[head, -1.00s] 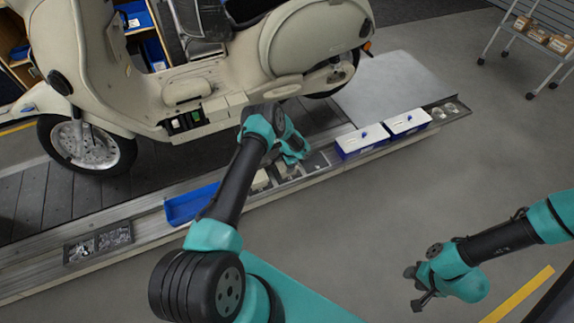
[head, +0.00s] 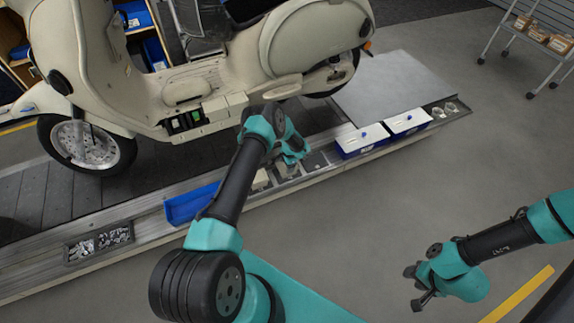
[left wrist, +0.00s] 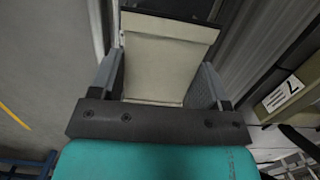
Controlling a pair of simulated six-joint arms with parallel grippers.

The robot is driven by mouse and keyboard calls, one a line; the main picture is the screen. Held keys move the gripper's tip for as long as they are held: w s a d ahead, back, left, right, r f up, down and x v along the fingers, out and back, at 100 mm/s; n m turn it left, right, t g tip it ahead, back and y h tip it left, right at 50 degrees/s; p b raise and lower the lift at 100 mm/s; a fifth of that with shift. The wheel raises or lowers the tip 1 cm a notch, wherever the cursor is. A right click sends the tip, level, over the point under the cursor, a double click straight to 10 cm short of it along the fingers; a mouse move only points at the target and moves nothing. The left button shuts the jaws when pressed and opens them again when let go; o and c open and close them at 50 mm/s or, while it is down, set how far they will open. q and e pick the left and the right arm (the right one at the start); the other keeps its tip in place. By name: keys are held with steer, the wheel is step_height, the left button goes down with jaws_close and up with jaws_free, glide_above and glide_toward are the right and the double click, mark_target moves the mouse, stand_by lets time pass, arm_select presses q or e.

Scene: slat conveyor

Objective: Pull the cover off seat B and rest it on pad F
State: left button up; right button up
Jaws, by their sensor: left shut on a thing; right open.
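My left gripper (head: 297,158) is low over the grey strip beside the scooter, its fingertips largely hidden by my own arm in the head view. In the left wrist view the left gripper (left wrist: 163,95) is shut on a cream cover (left wrist: 165,65), with a finger against each side. Whether the cover rests on a seat or hangs just above the strip, I cannot tell. My right gripper (head: 422,290) is open and empty over the floor at lower right. No letters for seat B or pad F are readable.
Two blue boxes with white lids (head: 363,139) (head: 407,121) stand on the strip to the right. A blue tray (head: 190,206) and a grey parts bin (head: 98,243) lie to the left. The cream scooter (head: 185,90) stands behind. The floor in front is clear.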

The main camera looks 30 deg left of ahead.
arm_select(q)
steer(key=o, duration=1.1)
steer(key=shift+r, duration=0.1)
step_height(320, 180, up, 17)
steer(key=w+d, duration=0.1)
steer(key=shift+w, duration=0.35)
steer(key=shift+d, duration=0.1)
